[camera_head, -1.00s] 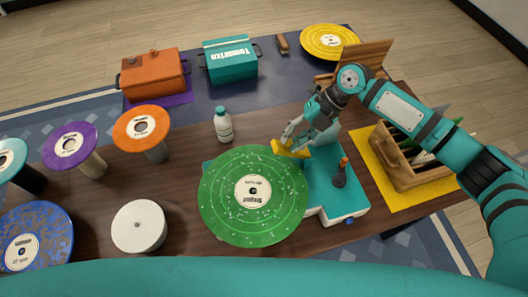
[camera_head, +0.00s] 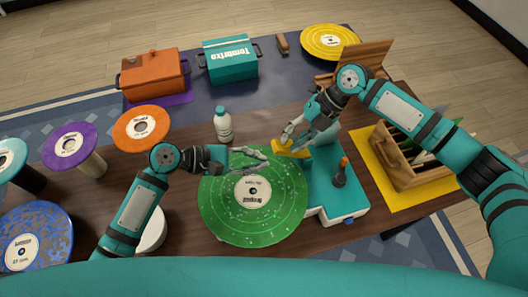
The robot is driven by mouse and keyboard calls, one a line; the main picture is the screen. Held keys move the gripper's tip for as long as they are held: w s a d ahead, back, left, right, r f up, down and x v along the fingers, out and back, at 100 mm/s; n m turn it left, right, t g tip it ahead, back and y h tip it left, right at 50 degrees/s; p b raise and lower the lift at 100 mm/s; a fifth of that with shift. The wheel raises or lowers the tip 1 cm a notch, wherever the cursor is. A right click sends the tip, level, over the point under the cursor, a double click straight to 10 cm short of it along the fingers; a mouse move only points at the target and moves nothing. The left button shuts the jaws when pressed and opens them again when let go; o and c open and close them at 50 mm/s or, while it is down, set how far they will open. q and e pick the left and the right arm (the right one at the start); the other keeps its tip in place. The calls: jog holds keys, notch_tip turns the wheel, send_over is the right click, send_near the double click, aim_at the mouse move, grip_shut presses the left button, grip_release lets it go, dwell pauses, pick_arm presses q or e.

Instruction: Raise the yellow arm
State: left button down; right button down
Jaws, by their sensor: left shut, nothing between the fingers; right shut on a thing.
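A teal turntable (camera_head: 322,190) stands on the brown table with a green speckled record (camera_head: 252,222) on it. The yellow arm (camera_head: 294,152) is at the record's upper right edge. My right gripper (camera_head: 287,139) is shut on the yellow arm, reaching in from the right and partly hiding it. My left gripper (camera_head: 266,159) is shut and empty, above the upper part of the green record, a little left of the yellow arm. Whether the yellow arm touches the record is too small to tell.
A white bottle with a teal cap (camera_head: 223,126) stands just behind my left gripper. An orange-tipped lever (camera_head: 341,172) rises from the turntable's right side. A wooden record crate (camera_head: 400,165) is at right. Round discs on stands, including an orange one (camera_head: 141,121), fill the left.

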pick_arm(q)
jog(key=a+n, duration=0.2)
jog(key=w+a+f+n, duration=0.1)
jog(key=a, duration=0.1)
jog(key=w+a+n, duration=0.1)
jog(key=a+n, duration=0.1)
jog(key=shift+w+f+n+t+y, duration=0.2)
jog(key=shift+w+n+t+y, duration=0.1)
jog(key=shift+t, duration=0.1)
jog(key=shift+a+f+n, duration=0.1)
jog(key=shift+a+n, duration=0.3)
jog(key=shift+f, duration=0.15)
jog(key=x, duration=0.9)
jog(key=shift+w+d+f, duration=0.1)
jog(key=shift+w+d, duration=0.1)
jog(key=shift+d, duration=0.05)
jog(key=shift+w+d+r, duration=0.1)
jog(key=shift+d+r, duration=0.4)
jog(key=shift+r, duration=0.35)
pick_arm(e)
jog(key=shift+f, duration=0.1)
jog(key=c, duration=1.2)
grip_release()
